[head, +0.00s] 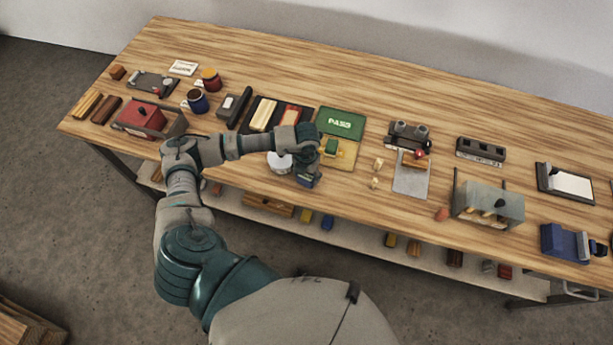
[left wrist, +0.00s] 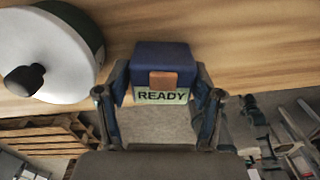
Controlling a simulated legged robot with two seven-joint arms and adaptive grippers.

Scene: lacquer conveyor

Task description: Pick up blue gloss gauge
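The blue gloss gauge (left wrist: 161,57) is a dark blue box with an orange-brown patch and a pale face reading READY, in the middle of the left wrist view. It also shows as a small dark blue block (head: 308,181) at the table's front edge in the head view. My left gripper (left wrist: 161,82) has one finger against each side of the gauge and appears shut on it. In the head view my left gripper (head: 306,168) is just above the front edge and partly hides the gauge. Whether the gauge is clear of the table cannot be told. My right gripper is not in view.
A round white container with a black knob (left wrist: 45,55) stands close left of the gauge. A green PASS panel (head: 341,123) lies behind the gripper. Small pale pieces (head: 376,172) and a grey plate (head: 410,182) are to the right. Bare wood (head: 330,190) runs along the front edge.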

